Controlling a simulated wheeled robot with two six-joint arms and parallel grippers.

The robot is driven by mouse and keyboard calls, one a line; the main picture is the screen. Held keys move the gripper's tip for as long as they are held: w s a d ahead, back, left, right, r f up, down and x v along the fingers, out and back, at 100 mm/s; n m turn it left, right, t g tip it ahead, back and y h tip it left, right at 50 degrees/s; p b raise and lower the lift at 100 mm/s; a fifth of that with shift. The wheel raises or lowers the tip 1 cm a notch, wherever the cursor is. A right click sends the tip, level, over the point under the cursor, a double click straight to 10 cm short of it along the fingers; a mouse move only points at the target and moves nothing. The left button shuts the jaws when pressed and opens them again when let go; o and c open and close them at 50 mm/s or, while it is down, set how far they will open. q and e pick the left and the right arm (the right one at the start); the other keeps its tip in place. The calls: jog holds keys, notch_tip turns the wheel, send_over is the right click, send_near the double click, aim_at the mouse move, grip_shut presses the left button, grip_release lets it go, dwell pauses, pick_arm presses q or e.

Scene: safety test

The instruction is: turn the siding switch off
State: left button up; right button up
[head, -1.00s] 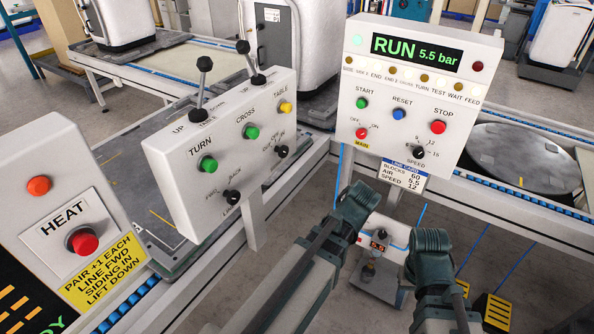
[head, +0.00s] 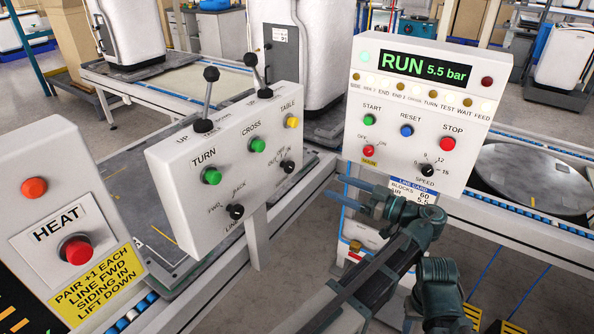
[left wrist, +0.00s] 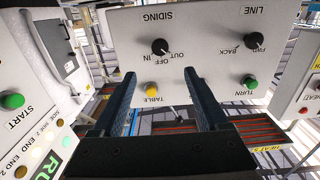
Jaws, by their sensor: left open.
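The siding switch (head: 288,167) is a black knob on the front of the white control box (head: 222,222), right of the line knob (head: 235,211). In the left wrist view the siding switch (left wrist: 159,46) appears upside down, with OUT, OFF and IN marks around it. Its pointer looks slanted toward OUT, but it is small. My left gripper (head: 354,193) is open and empty, to the right of the box in the head view. In the left wrist view its fingers (left wrist: 163,86) point toward the box face, apart from the knob. My right gripper is not in view.
The table button (left wrist: 152,90) shows between the left fingers. The turn button (head: 211,176) and cross button (head: 257,145) are on the same box. The RUN panel (head: 413,90) stands close behind my left gripper. A heat button (head: 76,250) is at lower left.

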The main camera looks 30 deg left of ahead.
aim_at(292, 168)
pick_arm(q)
jog(key=a, duration=0.9)
jog(key=w+a, duration=0.1)
jog(key=a, duration=0.3)
jog(key=shift+a, duration=0.35)
grip_shut()
jog(key=shift+m, duration=0.3)
jog(key=m, duration=0.4)
jog(key=shift+m, duration=2.1)
